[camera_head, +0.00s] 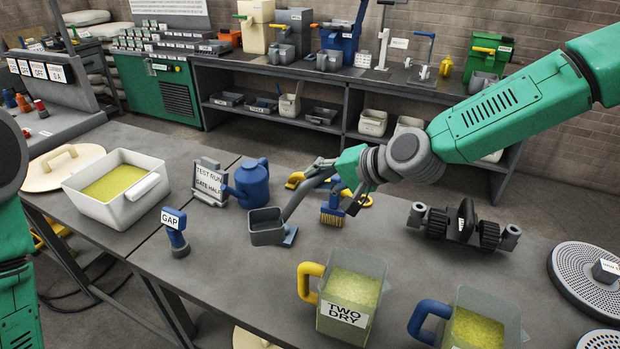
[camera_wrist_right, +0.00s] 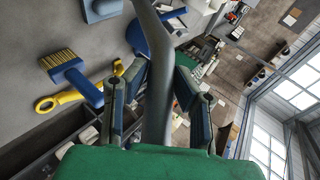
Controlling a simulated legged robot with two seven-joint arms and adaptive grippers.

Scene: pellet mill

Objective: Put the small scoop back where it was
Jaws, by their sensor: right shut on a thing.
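The small scoop has a dark grey square bowl (camera_head: 267,226) and a long curved grey handle (camera_wrist_right: 158,80). My right gripper (camera_head: 330,171) is shut on this handle; in the right wrist view the handle runs between its two fingers (camera_wrist_right: 157,95). The bowl hangs low at the middle of the table, beside a small blue flat piece (camera_head: 291,235). I cannot tell whether the bowl touches the table or that piece. Part of my left arm shows at the left edge; its gripper is out of view.
A blue watering can (camera_head: 250,183) and a sign (camera_head: 208,186) stand behind the scoop. A blue brush (camera_head: 332,209) and a yellow wrench (camera_head: 357,199) lie right. A GAP-labelled tool (camera_head: 175,232), a white tub (camera_head: 75,195) and clear jugs (camera_head: 349,301) stand around.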

